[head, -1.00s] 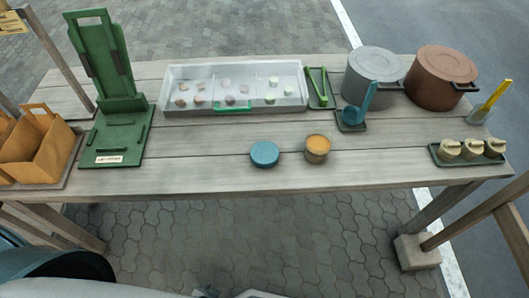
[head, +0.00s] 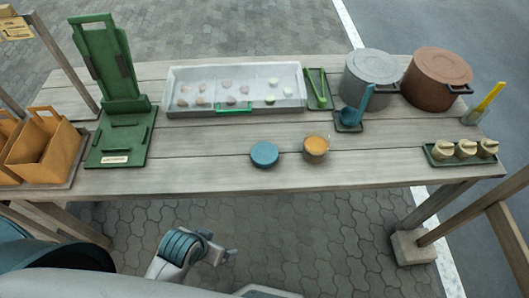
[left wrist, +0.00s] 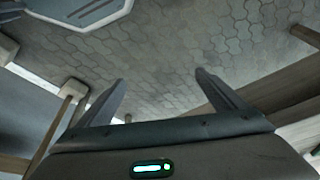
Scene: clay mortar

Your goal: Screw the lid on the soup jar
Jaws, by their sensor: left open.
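The soup jar (head: 316,147) stands open near the front edge of the wooden table in the head view, with orange soup showing at its top. The blue round lid (head: 264,154) lies flat on the table just left of the jar, a small gap apart. My left gripper (head: 226,257) is below and in front of the table edge, over the paving, well away from both. In the left wrist view its two fingers (left wrist: 159,88) are spread with nothing between them. My right gripper is in neither view.
A grey tray (head: 180,111) of small pieces lies behind. A green stand (head: 122,140) and paper bags (head: 38,150) are left. Table around jar and lid is clear.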

